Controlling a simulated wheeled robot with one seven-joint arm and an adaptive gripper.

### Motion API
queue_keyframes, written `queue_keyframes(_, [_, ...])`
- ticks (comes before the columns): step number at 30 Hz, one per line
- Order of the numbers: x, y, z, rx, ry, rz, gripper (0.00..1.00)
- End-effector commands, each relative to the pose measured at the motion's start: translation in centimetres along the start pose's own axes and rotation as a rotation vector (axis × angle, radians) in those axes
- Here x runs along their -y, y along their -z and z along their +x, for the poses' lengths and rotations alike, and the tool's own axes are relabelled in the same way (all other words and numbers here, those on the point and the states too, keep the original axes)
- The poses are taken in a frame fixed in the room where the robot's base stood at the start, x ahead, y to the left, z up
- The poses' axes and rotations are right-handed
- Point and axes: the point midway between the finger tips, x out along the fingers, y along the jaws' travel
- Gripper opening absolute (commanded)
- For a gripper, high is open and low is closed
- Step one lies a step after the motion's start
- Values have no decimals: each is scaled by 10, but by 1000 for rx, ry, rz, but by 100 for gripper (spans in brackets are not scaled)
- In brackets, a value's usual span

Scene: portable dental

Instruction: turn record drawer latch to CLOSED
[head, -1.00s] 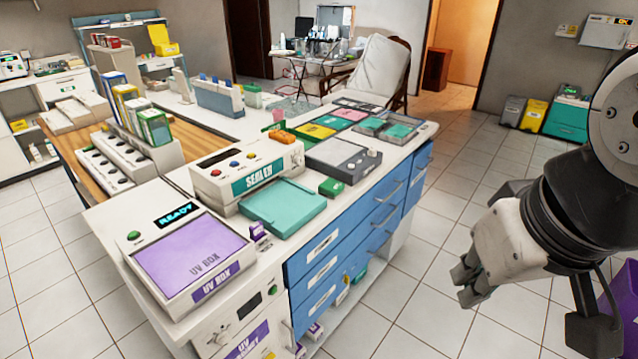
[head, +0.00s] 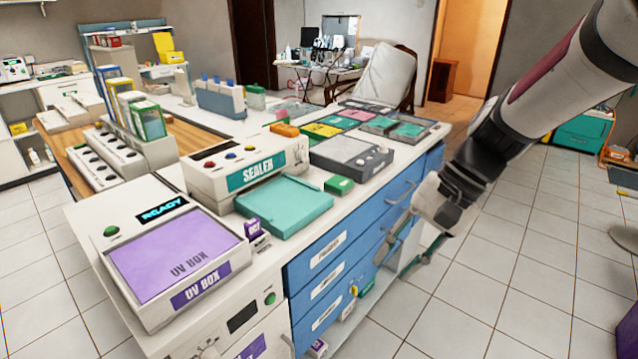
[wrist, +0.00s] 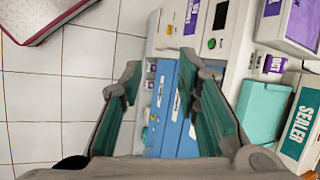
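The blue drawer unit (head: 325,282) has several labelled drawers under the counter; its front also shows in the wrist view (wrist: 172,105). A small yellow piece (head: 353,291) sits by the lowest drawer's right side. It may be the record drawer latch, but it is too small to read its setting or any CLOSED mark. My gripper (head: 402,260) is in front of the drawers, to the right of the yellow piece and apart from it. In the wrist view my gripper (wrist: 160,78) has its teal-padded fingers spread wide, with nothing between them.
The counter holds a purple-topped UV box (head: 180,250), a sealer (head: 245,170), a teal tray (head: 285,205) and a grey device (head: 350,160). Drawer handles (head: 402,192) stick out near my arm. The tiled floor (head: 480,290) to the right is clear.

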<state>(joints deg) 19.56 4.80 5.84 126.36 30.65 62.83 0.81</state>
Motion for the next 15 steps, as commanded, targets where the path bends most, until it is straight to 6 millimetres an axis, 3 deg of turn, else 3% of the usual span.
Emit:
queue_keyframes(1, [-2,22,18,37,34,52,30])
queue_keyframes(8, [-6,99,77,180,217,272,30])
queue_keyframes(15, [-25,182,141,312,435,509,30])
